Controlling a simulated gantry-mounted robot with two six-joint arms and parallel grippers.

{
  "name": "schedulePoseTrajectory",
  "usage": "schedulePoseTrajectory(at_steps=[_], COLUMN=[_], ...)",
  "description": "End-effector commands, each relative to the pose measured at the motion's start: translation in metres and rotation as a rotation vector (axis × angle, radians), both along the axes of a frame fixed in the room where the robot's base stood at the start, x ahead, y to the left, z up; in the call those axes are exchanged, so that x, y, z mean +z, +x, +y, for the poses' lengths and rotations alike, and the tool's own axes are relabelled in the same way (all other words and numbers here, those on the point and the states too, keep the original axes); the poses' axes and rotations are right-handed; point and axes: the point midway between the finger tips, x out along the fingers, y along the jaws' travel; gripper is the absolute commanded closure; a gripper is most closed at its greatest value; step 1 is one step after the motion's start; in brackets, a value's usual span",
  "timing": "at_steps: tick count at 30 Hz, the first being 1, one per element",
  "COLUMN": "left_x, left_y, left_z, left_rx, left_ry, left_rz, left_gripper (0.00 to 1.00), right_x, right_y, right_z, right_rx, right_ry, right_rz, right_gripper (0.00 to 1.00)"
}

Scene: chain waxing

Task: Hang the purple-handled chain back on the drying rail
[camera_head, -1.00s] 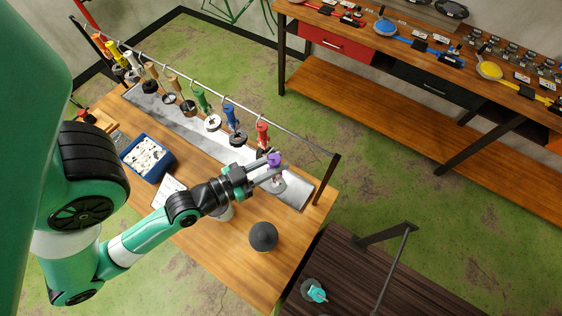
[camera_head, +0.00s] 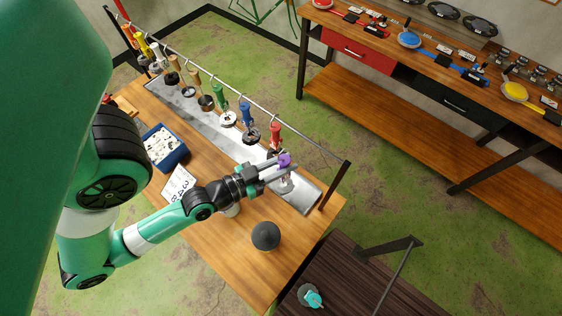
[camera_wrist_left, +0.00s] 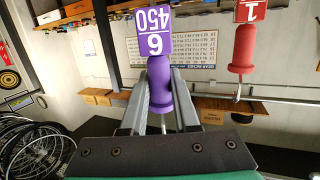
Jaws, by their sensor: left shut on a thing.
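The purple-handled chain (camera_head: 285,160) is held by my left gripper (camera_head: 284,170) near the right end of the drying rail (camera_head: 300,133). In the left wrist view the purple handle (camera_wrist_left: 160,85) stands between the two fingers and carries a tag reading 450 and 6, upside down. The coiled chain hangs below the fingers in the head view, over the metal drip tray. The red-handled chain (camera_head: 275,135) hangs on the rail just left of it and also shows in the left wrist view (camera_wrist_left: 242,50). I cannot tell whether the purple one touches the rail. My right gripper is not in view.
Several chains with green, blue, wooden and other handles hang along the rail to the left. The drip tray (camera_head: 310,198) lies beneath. A dark round object (camera_head: 265,236) and a blue bin (camera_head: 176,158) stand on the wooden table. A post (camera_head: 335,186) ends the rail.

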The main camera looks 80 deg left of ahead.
Motion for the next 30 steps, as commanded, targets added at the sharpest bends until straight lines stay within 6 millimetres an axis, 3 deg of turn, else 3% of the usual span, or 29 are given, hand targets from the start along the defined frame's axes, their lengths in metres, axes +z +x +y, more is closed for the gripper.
schedulePoseTrajectory(at_steps=[3, 12, 26, 30], left_x=[0.009, 0.007, 0.003, -0.012], left_y=[0.01, 0.039, 0.073, 0.072], left_z=[0.004, 0.018, 0.035, 0.034], left_rx=[-0.001, -0.002, -0.001, -0.001], left_ry=[0.003, 0.002, 0.002, 0.002], left_rz=[-0.004, -0.006, -0.005, -0.004], left_gripper=[1.0, 1.0, 1.0, 1.0], right_x=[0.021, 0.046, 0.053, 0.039], right_y=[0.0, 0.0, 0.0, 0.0], right_z=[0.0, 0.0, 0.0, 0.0], right_rx=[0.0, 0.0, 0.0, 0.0], right_ry=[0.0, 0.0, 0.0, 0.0], right_rz=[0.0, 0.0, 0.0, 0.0], right_gripper=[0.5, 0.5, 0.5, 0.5])
